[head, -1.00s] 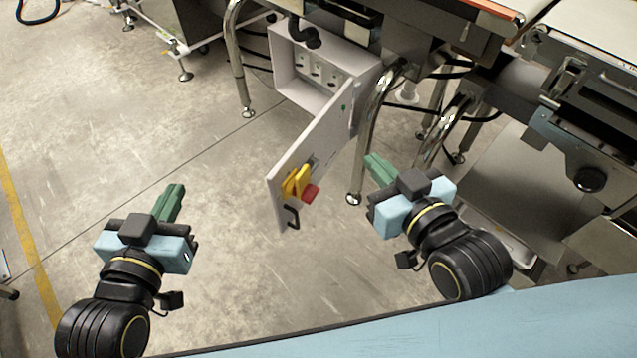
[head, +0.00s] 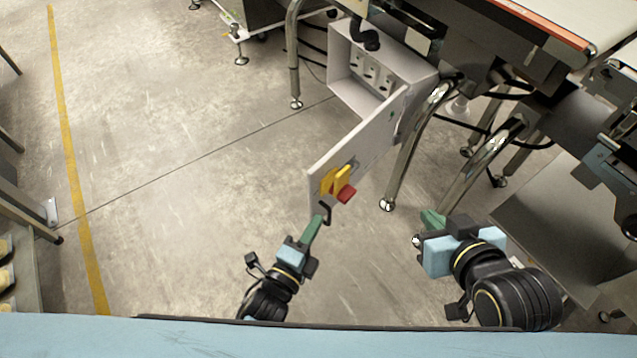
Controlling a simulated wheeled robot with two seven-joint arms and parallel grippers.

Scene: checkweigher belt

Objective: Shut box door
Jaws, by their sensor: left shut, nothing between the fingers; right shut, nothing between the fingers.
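The grey electrical box (head: 350,88) hangs under the conveyor, its inside with several sockets in view. Its door (head: 362,146) stands wide open, swung out toward me from the box's right side. The door carries a yellow and red switch (head: 336,180) and a black handle (head: 325,212) at its near lower edge. My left gripper (head: 317,222) is shut and empty, its green fingertips at or very near the handle; I cannot tell whether they touch. My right gripper (head: 430,217) is shut and empty, to the right of the door and apart from it.
A chrome table leg (head: 412,150) stands just right of the door, with more legs (head: 480,165) behind. The conveyor (head: 520,30) overhangs the box. Bare floor (head: 190,170) lies open to the left, with a yellow line (head: 75,170) on it.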

